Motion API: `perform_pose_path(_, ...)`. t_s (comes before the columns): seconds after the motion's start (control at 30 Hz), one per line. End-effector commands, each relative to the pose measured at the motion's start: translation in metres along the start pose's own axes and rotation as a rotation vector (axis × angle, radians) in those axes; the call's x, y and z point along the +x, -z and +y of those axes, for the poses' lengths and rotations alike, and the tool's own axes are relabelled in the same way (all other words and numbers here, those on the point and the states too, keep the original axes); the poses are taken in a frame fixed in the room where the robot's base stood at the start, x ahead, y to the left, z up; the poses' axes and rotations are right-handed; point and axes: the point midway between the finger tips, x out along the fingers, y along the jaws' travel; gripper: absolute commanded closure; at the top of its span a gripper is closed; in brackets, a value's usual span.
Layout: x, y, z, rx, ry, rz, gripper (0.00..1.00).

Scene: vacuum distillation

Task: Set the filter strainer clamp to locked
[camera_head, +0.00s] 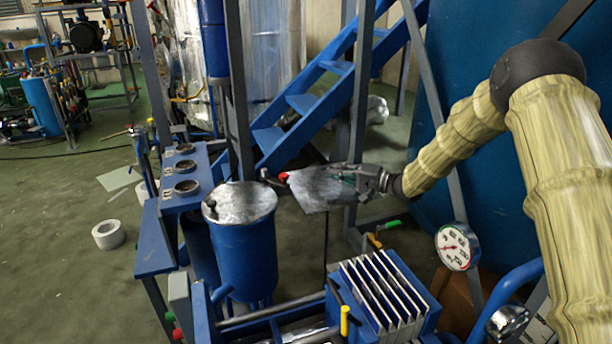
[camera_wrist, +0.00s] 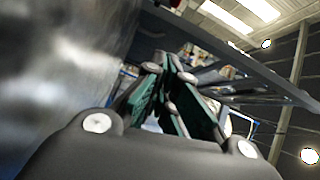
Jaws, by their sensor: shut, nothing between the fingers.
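The filter strainer appears to be the blue cylinder (camera_head: 246,262) with a shiny metal lid (camera_head: 240,203) in the head view. A dark lever (camera_head: 268,178) with a red tip (camera_head: 283,176) shows just above the lid's right edge; it looks like the clamp, but its setting cannot be told. The lever is not clearly visible there.
A plate stack (camera_head: 380,290) in a blue frame and a pressure gauge (camera_head: 458,247) stand at the lower right. A blue bench with round openings (camera_head: 182,168) is left of the cylinder. Blue stairs (camera_head: 305,102) rise behind. A shiny surface (camera_wrist: 55,75) fills the wrist view's left.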

Motion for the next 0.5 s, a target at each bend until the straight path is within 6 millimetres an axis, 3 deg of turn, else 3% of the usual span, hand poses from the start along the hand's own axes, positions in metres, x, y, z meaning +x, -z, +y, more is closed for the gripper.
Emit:
perform_pose_path(0.17, 0.014, 0.000, -0.002, -0.002, 0.001, -0.001, 1.00)
perform_pose_path(0.5, 0.065, 0.001, -0.001, 0.000, 0.000, 0.001, 1.00)
